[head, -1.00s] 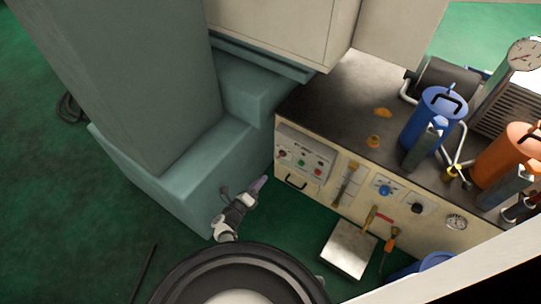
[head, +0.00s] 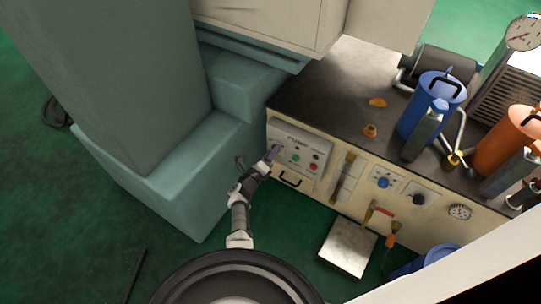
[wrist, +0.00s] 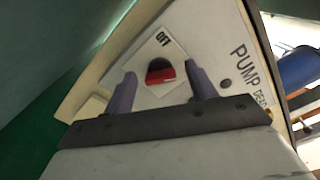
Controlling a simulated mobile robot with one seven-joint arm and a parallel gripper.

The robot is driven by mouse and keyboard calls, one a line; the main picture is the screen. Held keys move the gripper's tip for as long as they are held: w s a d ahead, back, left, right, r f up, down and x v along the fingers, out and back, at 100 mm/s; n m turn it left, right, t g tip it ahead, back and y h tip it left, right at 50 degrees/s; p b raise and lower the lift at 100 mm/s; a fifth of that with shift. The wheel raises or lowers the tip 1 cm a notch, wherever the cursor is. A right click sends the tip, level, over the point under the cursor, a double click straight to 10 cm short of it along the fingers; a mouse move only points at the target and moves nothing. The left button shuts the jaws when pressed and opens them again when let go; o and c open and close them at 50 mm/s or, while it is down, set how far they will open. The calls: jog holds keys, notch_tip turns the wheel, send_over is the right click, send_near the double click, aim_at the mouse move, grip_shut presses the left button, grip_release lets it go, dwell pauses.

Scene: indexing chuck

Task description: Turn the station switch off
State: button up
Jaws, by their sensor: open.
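The station switch (wrist: 158,72) shows in the wrist view as a round knob, dark above and red below, on a white square plate with the word OFF (wrist: 163,38) at its upper edge. My gripper (wrist: 161,77) is open, with one purple finger at the left of the knob and one at the right in the picture. A gap shows on both sides of the knob, and I cannot tell how deep the fingertips reach. In the head view my gripper (head: 274,155) is at the left end of the control panel (head: 301,143) and hides the switch.
A green button (head: 296,157) and a red button (head: 313,167) are on the panel to the right. A black handle (head: 290,180) is below it. The teal machine base (head: 185,175) stands close on the left. A metal plate (head: 348,246) is lower right.

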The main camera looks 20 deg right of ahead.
jog(key=shift+c, duration=0.2)
jog(key=c, duration=0.9)
jog(key=shift+c, duration=0.2)
jog(key=shift+n, duration=0.3)
jog(key=n, duration=1.1)
jog(key=shift+f+p, duration=0.15)
jog(key=shift+p, duration=0.25)
jog(key=shift+n, duration=0.3)
jog(key=o, duration=1)
